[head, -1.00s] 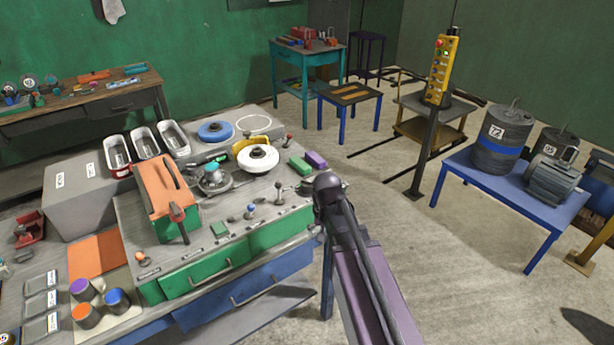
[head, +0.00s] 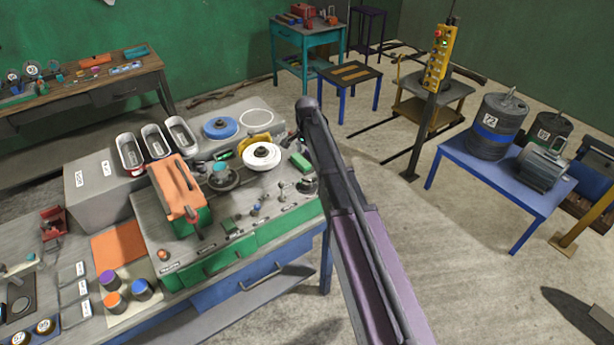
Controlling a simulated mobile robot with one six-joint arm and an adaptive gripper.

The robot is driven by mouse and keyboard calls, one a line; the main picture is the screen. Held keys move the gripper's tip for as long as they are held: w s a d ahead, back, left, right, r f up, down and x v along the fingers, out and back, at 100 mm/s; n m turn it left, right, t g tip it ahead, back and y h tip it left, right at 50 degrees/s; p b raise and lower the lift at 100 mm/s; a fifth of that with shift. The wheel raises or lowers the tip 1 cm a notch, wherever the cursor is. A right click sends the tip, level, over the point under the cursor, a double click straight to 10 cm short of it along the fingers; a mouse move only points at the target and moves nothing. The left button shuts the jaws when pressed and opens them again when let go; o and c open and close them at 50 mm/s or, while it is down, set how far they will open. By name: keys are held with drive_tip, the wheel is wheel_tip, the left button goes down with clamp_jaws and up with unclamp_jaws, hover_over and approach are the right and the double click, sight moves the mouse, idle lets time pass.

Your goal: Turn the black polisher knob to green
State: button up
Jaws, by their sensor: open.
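A dark upright knob (head: 282,187) stands near the right end of the row. A further dark shape (head: 308,184) sits at the right corner, close beside my arm. I cannot tell for sure which is the black polisher knob, and no green mark beside it is readable. My arm rises from the bottom right, its upper joint over the unit's right edge. My gripper does not show.
A blue table (head: 500,190) with drums and a yellow control post (head: 438,60) are to the right. Open floor lies between.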

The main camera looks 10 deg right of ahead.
sight(307, 179)
drive_tip(key=shift+w, duration=0.15)
idle(0.4)
wheel_tip(307, 179, down, 14)
drive_tip(key=b, duration=1.3)
drive_tip(key=shift+r+b, duration=0.25)
drive_tip(key=shift+b, duration=0.15)
drive_tip(key=c, duration=1.1)
